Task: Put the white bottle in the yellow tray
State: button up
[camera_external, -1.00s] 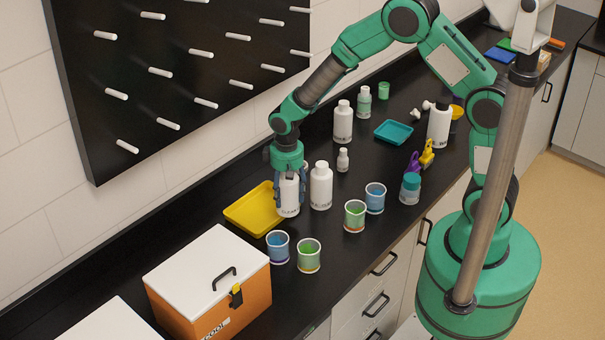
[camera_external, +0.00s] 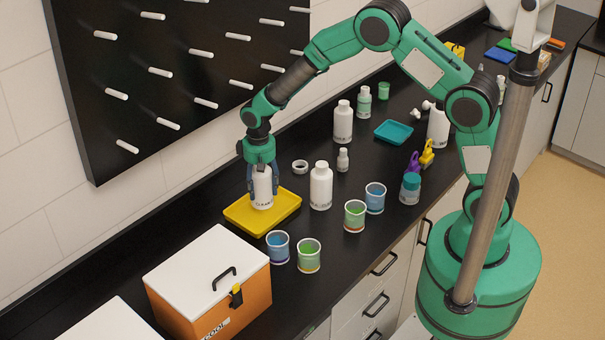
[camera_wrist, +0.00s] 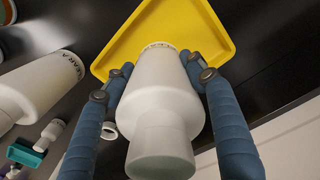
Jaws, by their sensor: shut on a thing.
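The white bottle (camera_external: 262,190) is upright in my gripper (camera_external: 262,178), over the yellow tray (camera_external: 285,213) in the external view. My gripper is shut on it, with one finger on each side. In the wrist view the white bottle (camera_wrist: 162,95) fills the middle, between the two blue fingers of my gripper (camera_wrist: 160,80). The yellow tray (camera_wrist: 205,22) lies beyond the bottle's base there. I cannot tell whether the base touches the tray floor or is just above it.
Another white bottle (camera_external: 321,186) stands right of the tray, with a white ring (camera_external: 300,167) behind it. Blue (camera_external: 278,247) and green (camera_external: 308,255) cups stand in front. An orange box with a white lid (camera_external: 208,280) is at the front left. A pegboard (camera_external: 180,70) is on the wall.

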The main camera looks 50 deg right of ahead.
aim_at(262, 194)
jog(key=shift+f, duration=1.7)
jog(key=shift+f, duration=0.15)
jog(key=o, duration=1.5)
notch_tip(262, 194, up, 12)
jog(key=p, duration=0.5)
jog(key=shift+f, duration=0.15)
jog(key=shift+r, duration=0.25)
jog(key=shift+r, duration=0.1)
